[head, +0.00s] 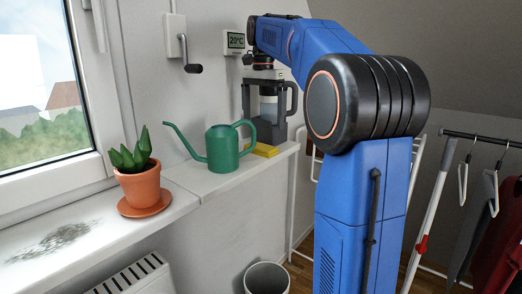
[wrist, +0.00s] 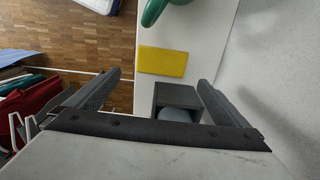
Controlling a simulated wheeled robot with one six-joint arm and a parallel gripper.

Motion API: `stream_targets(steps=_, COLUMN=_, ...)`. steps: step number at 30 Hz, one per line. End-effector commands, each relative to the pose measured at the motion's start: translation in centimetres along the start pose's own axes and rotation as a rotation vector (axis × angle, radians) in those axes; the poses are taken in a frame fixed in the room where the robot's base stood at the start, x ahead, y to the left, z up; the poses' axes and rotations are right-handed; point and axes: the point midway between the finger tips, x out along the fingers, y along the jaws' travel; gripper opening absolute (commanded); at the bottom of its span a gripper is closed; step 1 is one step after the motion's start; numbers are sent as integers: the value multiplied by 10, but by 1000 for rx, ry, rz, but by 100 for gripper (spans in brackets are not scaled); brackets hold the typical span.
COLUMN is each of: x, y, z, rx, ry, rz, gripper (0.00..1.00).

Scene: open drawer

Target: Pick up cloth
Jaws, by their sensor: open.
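The cloth (head: 263,150) is a flat yellow rectangle on the white window ledge, just right of the green watering can. In the wrist view the cloth (wrist: 162,61) lies flat beyond my fingertips, partly level with the gap between them. My gripper (head: 268,108) is open and points down above the far end of the ledge, behind the cloth. In the wrist view my gripper (wrist: 159,80) has its two dark fingers spread wide, with no cloth between them. The cloth's back edge is partly hidden in the head view.
A dark grey box-like thing (wrist: 170,97) stands on the ledge close to the cloth, beneath my gripper. The green watering can (head: 222,150) is beside the cloth. A potted plant (head: 138,185) stands nearer. A bin (head: 267,277) and clothes rack (head: 445,180) are below and right.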

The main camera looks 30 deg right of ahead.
Motion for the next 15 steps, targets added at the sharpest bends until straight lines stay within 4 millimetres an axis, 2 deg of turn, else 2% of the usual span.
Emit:
stream_targets(steps=6, x=29, y=0, z=1, rx=0, ry=0, rz=0, gripper=100)
stream_targets(steps=15, x=50, y=-1, z=3, rx=-1, ry=-1, rz=2, gripper=100)
